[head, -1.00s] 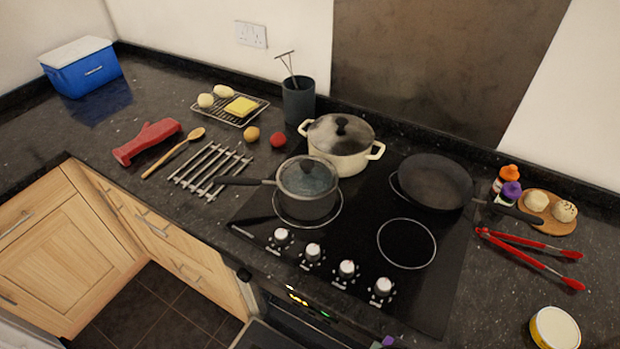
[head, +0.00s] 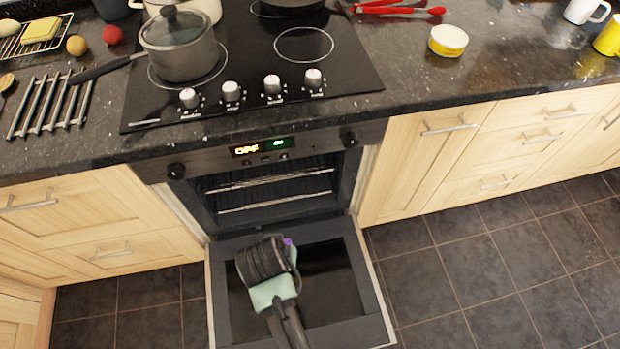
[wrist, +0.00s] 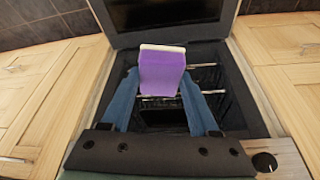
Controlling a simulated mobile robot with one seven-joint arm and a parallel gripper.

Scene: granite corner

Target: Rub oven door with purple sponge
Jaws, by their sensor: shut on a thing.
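The oven door (head: 226,322) hangs open and lies flat out in front of the oven in the head view. Its dark inner panel also shows at the top of the wrist view (wrist: 165,14). My gripper (wrist: 160,88) is shut on the purple sponge (wrist: 162,75), which has a pale edge and sits between the two blue fingers. In the head view my gripper (head: 284,246) is over the door, and only a small purple bit of the sponge (head: 288,242) shows behind it. I cannot tell whether the sponge touches the door.
The oven cavity (head: 275,192) is open, with wire racks inside. The hob (head: 340,75) above bears a lidded saucepan (head: 180,50). Wooden cabinets (head: 410,165) flank the oven. The tiled floor (head: 480,270) to the right is clear.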

